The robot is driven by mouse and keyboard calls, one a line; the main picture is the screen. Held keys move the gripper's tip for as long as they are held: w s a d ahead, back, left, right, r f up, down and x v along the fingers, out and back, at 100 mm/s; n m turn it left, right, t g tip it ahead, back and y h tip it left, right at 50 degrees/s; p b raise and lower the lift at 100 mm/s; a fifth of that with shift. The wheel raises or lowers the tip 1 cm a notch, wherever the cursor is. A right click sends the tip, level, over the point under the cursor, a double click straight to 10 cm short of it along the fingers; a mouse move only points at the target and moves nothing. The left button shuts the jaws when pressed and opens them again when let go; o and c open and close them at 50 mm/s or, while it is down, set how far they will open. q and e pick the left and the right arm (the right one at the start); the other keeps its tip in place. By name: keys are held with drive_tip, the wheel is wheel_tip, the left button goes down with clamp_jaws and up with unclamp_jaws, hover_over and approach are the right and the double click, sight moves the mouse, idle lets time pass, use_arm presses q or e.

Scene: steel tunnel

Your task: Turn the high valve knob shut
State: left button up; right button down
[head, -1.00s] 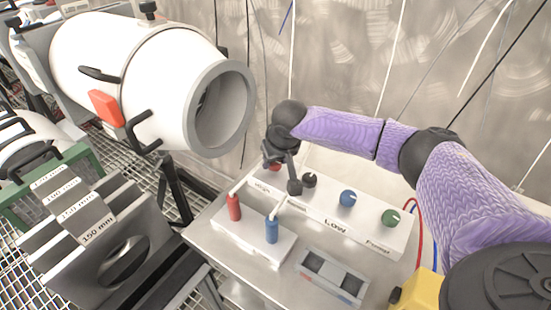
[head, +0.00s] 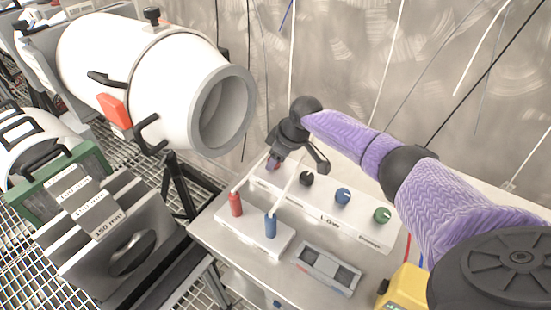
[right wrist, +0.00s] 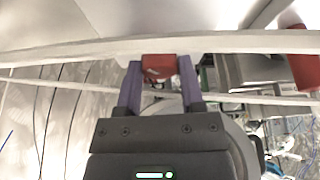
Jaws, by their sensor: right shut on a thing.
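The white valve panel (head: 327,208) carries a row of knobs on the steel bench. A red knob (right wrist: 159,68) at the panel's left end is between the fingers of my right gripper (head: 274,162); in the head view the gripper mostly covers it. The gripper is shut on the red knob, with a finger on each side in the right wrist view. My left gripper is in neither current view.
Black (head: 306,179), blue (head: 343,196) and green (head: 382,215) knobs sit to the right on the panel. Red (head: 236,204) and blue (head: 271,226) upright handles stand in front. A white cylinder (head: 135,75) is at left; the wall is close behind.

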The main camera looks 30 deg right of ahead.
drive_tip(key=n+b, duration=0.1)
drive_tip(key=n, duration=0.1)
drive_tip(key=n+g+y+b, duration=0.1)
drive_tip(key=n+b, duration=0.3)
drive_tip(key=shift+w+f+g+y, duration=0.15)
drive_tip(key=shift+f+g+y, duration=0.15)
drive_tip(key=shift+y, duration=0.1)
drive_tip(key=n+g+b, duration=0.1)
drive_tip(key=n+b, duration=0.1)
drive_tip(key=n, duration=0.1)
drive_tip(key=shift+d+r, duration=0.1)
drive_tip(key=shift+r, duration=0.05)
drive_tip(key=shift+n+b, duration=0.4)
drive_tip(key=shift+b, duration=0.2)
drive_tip(key=shift+r+g, duration=0.1)
drive_tip(key=shift+g, duration=0.2)
use_arm(q)
drive_tip(key=s+a+f+g, duration=0.1)
drive_tip(key=s+a+f, duration=0.1)
drive_tip(key=f, duration=0.6)
drive_tip(key=shift+s+a+f+y, duration=0.3)
drive_tip(key=shift+s+f, duration=0.05)
drive_tip(key=shift+s, duration=0.45)
use_arm(e)
drive_tip(key=shift+n+y, duration=0.3)
use_arm(q)
drive_tip(key=shift+s, duration=0.25)
